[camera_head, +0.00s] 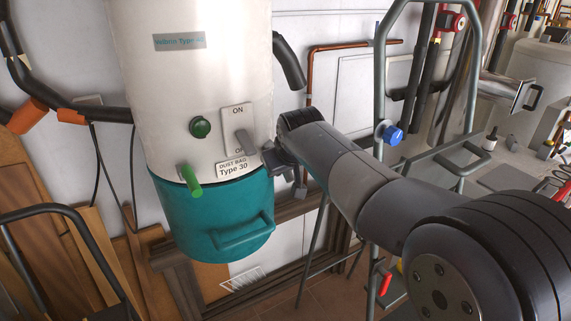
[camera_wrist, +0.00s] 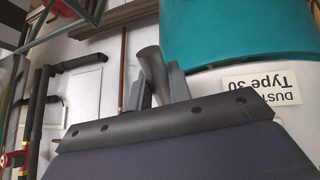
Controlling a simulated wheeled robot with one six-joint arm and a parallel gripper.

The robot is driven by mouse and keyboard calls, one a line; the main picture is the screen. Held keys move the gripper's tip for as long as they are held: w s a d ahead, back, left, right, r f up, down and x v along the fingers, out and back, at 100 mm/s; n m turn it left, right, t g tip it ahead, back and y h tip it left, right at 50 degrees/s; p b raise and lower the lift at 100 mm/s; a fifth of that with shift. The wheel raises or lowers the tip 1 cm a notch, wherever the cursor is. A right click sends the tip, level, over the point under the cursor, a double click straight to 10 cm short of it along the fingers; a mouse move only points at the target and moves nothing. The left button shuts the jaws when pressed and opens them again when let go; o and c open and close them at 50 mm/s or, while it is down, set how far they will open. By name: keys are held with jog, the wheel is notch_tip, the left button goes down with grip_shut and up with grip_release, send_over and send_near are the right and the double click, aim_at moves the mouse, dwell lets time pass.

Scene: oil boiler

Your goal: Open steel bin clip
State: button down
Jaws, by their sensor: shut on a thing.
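The bin (camera_head: 215,215) is teal with a curved front handle and sits under a white cylinder (camera_head: 150,90). A green clip handle (camera_head: 190,181) points down at its front left. The steel clip's grey rounded handle (camera_wrist: 150,62) shows in the wrist view between the two fingers of my gripper (camera_wrist: 156,84), beside the bin's edge. My gripper is shut on this handle. In the head view my gripper (camera_head: 283,160) is at the right side of the bin's upper rim. My wrist partly hides the clip there, and its latch contact is not clear.
An ON/OFF switch plate (camera_head: 238,130) and a green knob (camera_head: 200,127) are on the cylinder near my gripper. A grey tubular frame with a blue knob (camera_head: 393,135) stands right of my arm. Wooden boards (camera_head: 95,240) lean at the left.

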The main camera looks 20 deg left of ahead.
jog(key=shift+r, duration=0.25)
jog(key=c, duration=1.3)
grip_release()
jog(key=shift+f, duration=0.15)
jog(key=b+v, duration=0.2)
jog(key=v, duration=0.9)
jog(key=shift+w+f, duration=0.1)
jog(key=p+x, duration=0.1)
jog(key=x, duration=1)
jog(key=shift+p, duration=0.4)
jog(key=shift+s, duration=0.2)
jog(key=shift+w, duration=0.1)
